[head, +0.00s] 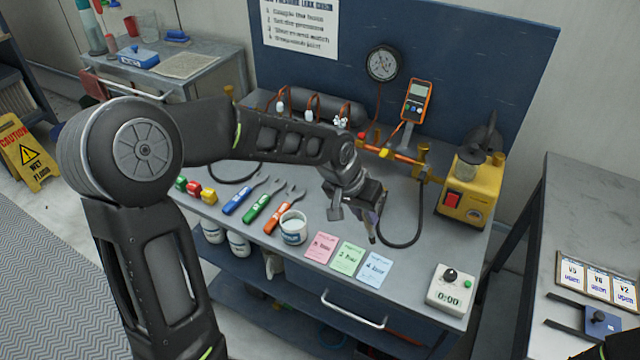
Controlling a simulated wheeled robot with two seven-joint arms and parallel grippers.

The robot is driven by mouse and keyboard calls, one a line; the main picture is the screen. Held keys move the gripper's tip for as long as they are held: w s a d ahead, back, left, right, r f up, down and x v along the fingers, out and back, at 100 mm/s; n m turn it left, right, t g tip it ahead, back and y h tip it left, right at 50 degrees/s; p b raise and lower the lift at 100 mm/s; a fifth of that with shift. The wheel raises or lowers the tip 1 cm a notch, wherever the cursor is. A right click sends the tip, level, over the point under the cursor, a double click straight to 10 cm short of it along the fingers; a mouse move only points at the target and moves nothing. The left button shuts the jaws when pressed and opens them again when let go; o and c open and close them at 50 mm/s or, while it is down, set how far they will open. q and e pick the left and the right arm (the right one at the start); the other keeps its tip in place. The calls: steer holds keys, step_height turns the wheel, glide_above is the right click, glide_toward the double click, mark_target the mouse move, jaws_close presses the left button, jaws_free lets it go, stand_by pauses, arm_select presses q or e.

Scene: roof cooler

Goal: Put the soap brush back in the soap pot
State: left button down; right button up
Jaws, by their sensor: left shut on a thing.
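The soap pot (293,230) is a small white cup with a blue label and pale contents. It stands upright on the grey bench near the front edge, left of the pink card. My left gripper (366,204) is shut on the soap brush (372,228), right of the pot and above the cards. The brush hangs roughly upright with its narrow end down, apart from the pot. Its upper part is hidden by the gripper. Part of my right arm shows in the bottom right corner; its gripper does not show clearly.
Pink (321,246), green (347,257) and blue cards (375,268) lie along the front edge. Coloured tools (262,203) lie left of the pot. A black hose (412,236), a yellow pump (463,196) and a white timer (450,290) are to the right.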

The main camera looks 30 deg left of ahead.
arm_select(q)
steer(key=shift+d, duration=0.35)
steer(key=shift+a, duration=0.1)
arm_select(e)
steer(key=shift+d, duration=0.25)
